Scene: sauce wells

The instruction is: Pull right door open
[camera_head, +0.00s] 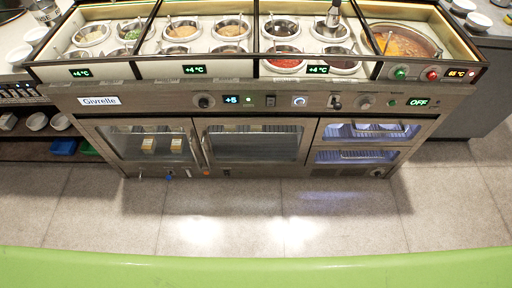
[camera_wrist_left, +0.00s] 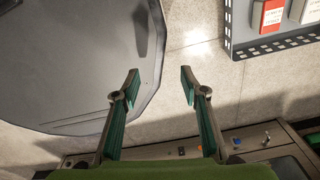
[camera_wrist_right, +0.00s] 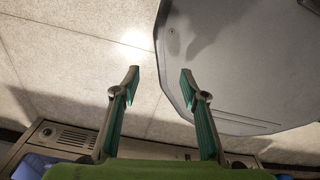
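The right door (camera_head: 255,143) is the glass-fronted door in the middle of the steel counter, and it looks shut. Its upright handle (camera_head: 207,148) is at its left edge, beside the handle of the left door (camera_head: 150,143), which also looks shut. Neither of my grippers shows in the head view. My left gripper (camera_wrist_left: 160,87) is open and empty above the floor in the left wrist view. My right gripper (camera_wrist_right: 160,82) is open and empty above the floor in the right wrist view. Neither touches a door or handle.
The counter's control panel (camera_head: 270,101) runs above the doors, below several sauce wells. Two drawers (camera_head: 360,131) are right of the right door. Floor (camera_head: 240,215) before the counter is clear. A dark perforated tray (camera_wrist_left: 236,48) with boxes shows in the left wrist view.

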